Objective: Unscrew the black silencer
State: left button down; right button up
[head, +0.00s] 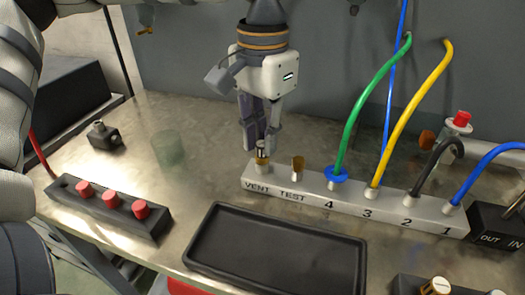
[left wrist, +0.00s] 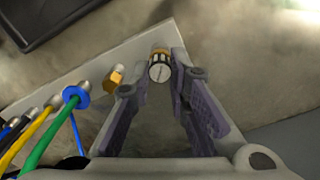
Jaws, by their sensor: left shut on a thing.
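The silencer (head: 262,153) stands upright in the VENT port at the left end of the white manifold (head: 330,192). It has a brass base and a dark cap with pale stripes. In the left wrist view the silencer (left wrist: 159,70) sits between the fingertips, its capped end facing the camera. My left gripper (head: 262,143) comes down from above and is shut on the silencer. A brass fitting (head: 298,168) sits in the TEST port beside it, apart from the fingers. My right gripper is not in view.
Green (head: 368,105), yellow (head: 410,110), black and blue hoses rise from ports 4 to 1. A black tray (head: 275,250) lies in front of the manifold. A red-button box (head: 110,205) and a clear cup (head: 168,148) stand left. A grey wall rises behind.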

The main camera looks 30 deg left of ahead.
pick_arm(q)
jog(key=n, duration=1.8)
jog(key=shift+n, duration=0.4)
jog(key=n, duration=0.3)
jog(key=shift+s+n, duration=0.1)
jog(key=shift+n, duration=0.2)
jog(key=c, duration=1.7)
grip_release()
jog(key=shift+o, duration=0.2)
